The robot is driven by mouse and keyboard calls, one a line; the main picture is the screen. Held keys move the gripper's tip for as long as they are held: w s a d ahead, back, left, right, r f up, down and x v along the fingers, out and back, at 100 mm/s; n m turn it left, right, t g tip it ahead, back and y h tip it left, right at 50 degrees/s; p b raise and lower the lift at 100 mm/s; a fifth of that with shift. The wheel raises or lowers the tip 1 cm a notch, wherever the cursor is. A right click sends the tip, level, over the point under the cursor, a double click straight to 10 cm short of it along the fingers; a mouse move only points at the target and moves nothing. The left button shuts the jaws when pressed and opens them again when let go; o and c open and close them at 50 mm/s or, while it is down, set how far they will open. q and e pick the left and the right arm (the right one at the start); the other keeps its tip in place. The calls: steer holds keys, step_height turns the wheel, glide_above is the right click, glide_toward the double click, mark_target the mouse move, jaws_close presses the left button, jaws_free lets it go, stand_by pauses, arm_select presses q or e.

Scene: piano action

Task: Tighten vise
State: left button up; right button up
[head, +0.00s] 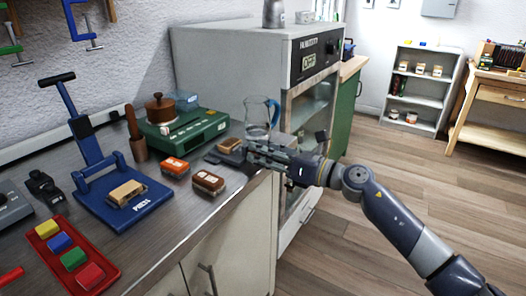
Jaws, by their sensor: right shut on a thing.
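The vise (217,157) is a low dark grey tool near the front right edge of the counter. A small tan block (230,146) sits at its top, apparently between the jaws. My right gripper (256,150) reaches in from the right, level with the vise and touching or very close to its right end. It is shut on what appears to be the vise handle, which the fingers mostly hide. I cannot tell how tightly the jaws press the block. My left gripper is not in view.
Two small blocks, orange (175,166) and brown (208,182), lie left of the vise. A glass jug (260,117) stands just behind my gripper. The blue press (122,195), green scale (185,132) and red tray (68,252) fill the left. An oven cabinet (235,65) stands behind.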

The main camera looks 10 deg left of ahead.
steer(key=o, duration=0.8)
steer(key=shift+d, duration=0.15)
steer(key=v, duration=1.1)
steer(key=shift+d, duration=0.4)
steer(key=shift+s, duration=0.1)
